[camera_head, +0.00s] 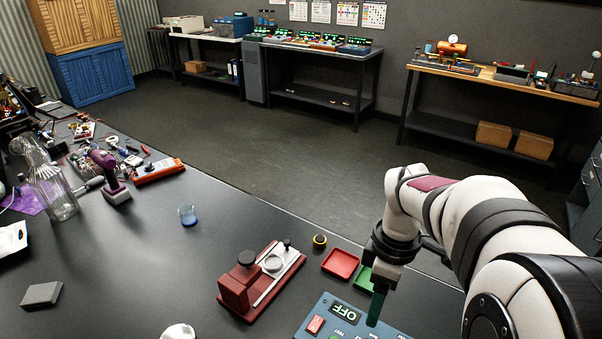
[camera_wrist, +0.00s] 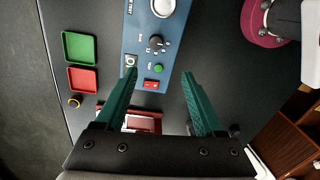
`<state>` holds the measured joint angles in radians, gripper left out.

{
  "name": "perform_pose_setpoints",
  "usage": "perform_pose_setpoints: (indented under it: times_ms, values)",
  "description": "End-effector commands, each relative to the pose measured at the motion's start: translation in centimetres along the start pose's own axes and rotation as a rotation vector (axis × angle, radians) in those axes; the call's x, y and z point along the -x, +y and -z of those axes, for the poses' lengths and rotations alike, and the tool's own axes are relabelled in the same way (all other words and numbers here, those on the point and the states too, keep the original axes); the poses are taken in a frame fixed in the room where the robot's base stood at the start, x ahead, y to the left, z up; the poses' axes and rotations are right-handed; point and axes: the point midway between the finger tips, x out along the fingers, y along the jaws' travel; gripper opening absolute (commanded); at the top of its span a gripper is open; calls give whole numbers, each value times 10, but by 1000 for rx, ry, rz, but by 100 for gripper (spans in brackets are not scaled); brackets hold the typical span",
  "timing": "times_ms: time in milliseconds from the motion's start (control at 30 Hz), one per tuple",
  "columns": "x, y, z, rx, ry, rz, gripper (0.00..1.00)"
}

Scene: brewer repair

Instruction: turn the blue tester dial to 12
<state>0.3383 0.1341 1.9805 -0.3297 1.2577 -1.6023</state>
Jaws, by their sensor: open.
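The blue tester (camera_head: 330,328) is cut off by the bottom edge of the head view; its display reads OFF. In the wrist view the tester (camera_wrist: 146,18) shows a black dial (camera_wrist: 156,43) with small marks around it, too small to read. My gripper (camera_wrist: 160,74) is open and empty, its green fingers spread above the end of the tester. The dial lies beyond the fingertips, roughly in line with the gap. In the head view only one green finger of my gripper (camera_head: 375,308) shows clearly, over the tester; the dial is not visible there.
A red switch (camera_wrist: 152,84) and a green button (camera_wrist: 158,68) sit near the dial. A red tray (camera_head: 340,264) and a green tray (camera_head: 364,279) lie beside the tester. A red fixture (camera_head: 262,281) stands to the left. The bench around the blue cup (camera_head: 187,215) is mostly clear.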

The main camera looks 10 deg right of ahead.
Motion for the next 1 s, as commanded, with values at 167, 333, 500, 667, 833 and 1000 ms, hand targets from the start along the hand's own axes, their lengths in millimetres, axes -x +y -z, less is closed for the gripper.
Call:
perform_pose_setpoints:
  times_ms: [167, 333, 500, 667, 833, 1000]
  values:
    - [-21, 11, -4, 81, -8, 3, 71]
    - [-70, 9, -4, 80, -9, 6, 71]
    - [-120, 9, -5, 78, -9, 6, 71]
    - [-149, 10, -4, 77, -8, 2, 71]
    - [-161, 10, -4, 76, -7, 0, 71]
    - [-161, 10, -4, 76, -6, -1, 71]
